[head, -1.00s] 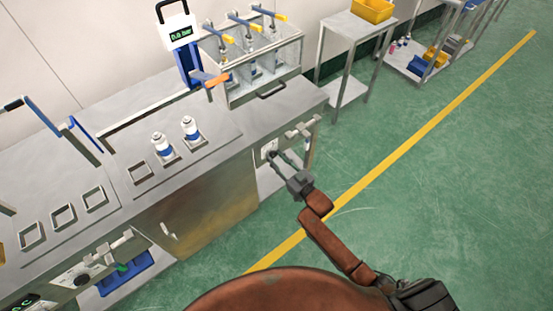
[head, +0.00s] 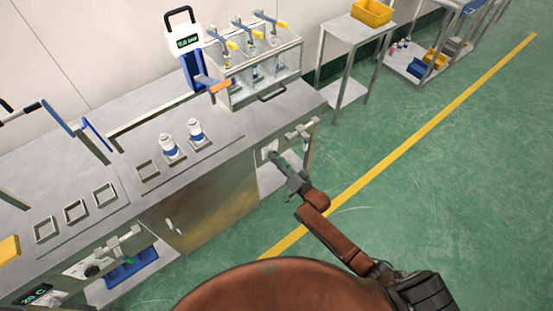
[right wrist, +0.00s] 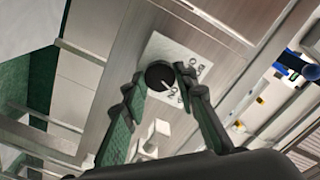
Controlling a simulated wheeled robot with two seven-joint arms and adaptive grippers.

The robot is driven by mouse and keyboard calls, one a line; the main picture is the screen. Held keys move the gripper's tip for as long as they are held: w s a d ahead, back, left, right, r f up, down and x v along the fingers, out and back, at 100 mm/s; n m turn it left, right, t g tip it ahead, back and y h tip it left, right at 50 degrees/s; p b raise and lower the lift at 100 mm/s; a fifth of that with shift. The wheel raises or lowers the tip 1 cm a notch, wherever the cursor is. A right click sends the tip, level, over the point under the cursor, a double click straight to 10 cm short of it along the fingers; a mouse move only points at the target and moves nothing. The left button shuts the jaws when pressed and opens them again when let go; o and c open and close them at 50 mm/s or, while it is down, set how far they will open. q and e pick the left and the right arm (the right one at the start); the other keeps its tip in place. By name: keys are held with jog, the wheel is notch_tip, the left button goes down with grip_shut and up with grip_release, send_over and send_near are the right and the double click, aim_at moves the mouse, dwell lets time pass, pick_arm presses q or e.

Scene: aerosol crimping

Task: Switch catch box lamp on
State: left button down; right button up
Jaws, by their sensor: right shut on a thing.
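A black round knob (right wrist: 160,76) with a white pointer mark sits on a white plate (right wrist: 188,55) lettered ON and OFF. The mark appears to point towards the ON lettering. In the head view the plate (head: 268,148) is on the bench front, near its right end. My right gripper (head: 274,156) reaches it from the lower right. In the right wrist view its fingers (right wrist: 158,80) are shut on the knob, one on each side. I cannot pick out the lamp itself. My left gripper is not in view.
On the bench (head: 120,126) stand a clear box (head: 262,75) with blue-handled levers, a blue display stand (head: 190,60) and two white bottles. Another dial (head: 92,270) and a blue bin (head: 132,268) are at lower left.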

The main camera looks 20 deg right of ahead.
jog(key=shift+m, duration=0.8)
jog(key=o, duration=1.2)
jog(key=shift+c, duration=0.2)
jog(key=v, duration=1.2)
